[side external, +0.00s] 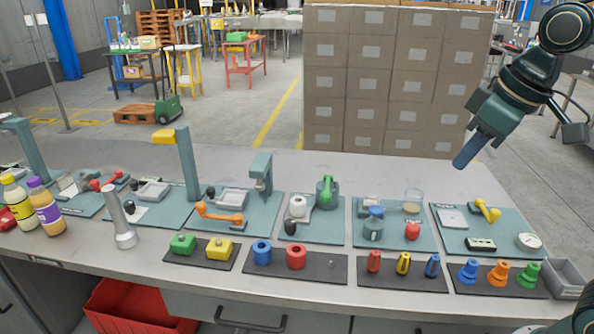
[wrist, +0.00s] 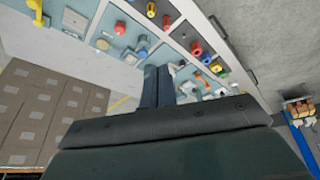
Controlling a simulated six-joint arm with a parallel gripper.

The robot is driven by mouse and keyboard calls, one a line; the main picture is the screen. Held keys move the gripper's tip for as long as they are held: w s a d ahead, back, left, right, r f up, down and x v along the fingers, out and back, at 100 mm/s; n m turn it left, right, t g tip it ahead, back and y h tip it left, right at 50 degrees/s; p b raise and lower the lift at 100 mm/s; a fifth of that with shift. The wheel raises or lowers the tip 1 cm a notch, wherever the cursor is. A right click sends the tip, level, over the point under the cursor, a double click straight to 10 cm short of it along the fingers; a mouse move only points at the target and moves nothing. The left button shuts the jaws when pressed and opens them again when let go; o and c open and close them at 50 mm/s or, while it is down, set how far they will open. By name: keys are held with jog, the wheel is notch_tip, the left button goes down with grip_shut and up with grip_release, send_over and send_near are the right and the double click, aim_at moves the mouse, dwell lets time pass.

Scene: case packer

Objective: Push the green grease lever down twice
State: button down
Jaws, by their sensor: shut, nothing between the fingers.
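The green grease lever (side external: 327,188) stands up from a dark, rounded housing on a teal board, near the middle of the bench in the side external view. I cannot make it out in the wrist view, where my fingers cover part of the boards. My gripper (side external: 465,161) is shut and empty. It hangs in the air at the upper right, well above the bench and far to the right of the lever, touching nothing. Its dark fingers also show in the wrist view (wrist: 157,75).
Next to the lever are a white roll (side external: 298,206) and a black knob (side external: 290,228). A blue-capped jar (side external: 373,225) and red knob (side external: 412,231) stand to its right. A post with an overhanging head (side external: 261,170) stands to its left. Stacked cartons (side external: 385,80) rise behind the bench.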

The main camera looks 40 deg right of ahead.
jog(key=w+r+n+g, duration=0.1)
jog(key=w+r+n, duration=0.1)
jog(key=w, duration=0.5)
jog(key=n+g, duration=0.3)
jog(key=n, duration=0.2)
send_over(326, 193)
notch_tip(326, 193, down, 7)
jog(key=shift+d, duration=0.1)
jog(key=shift+f, duration=0.25)
notch_tip(326, 193, down, 14)
jog(key=shift+r, duration=0.15)
dwell(0.3)
dwell(0.4)
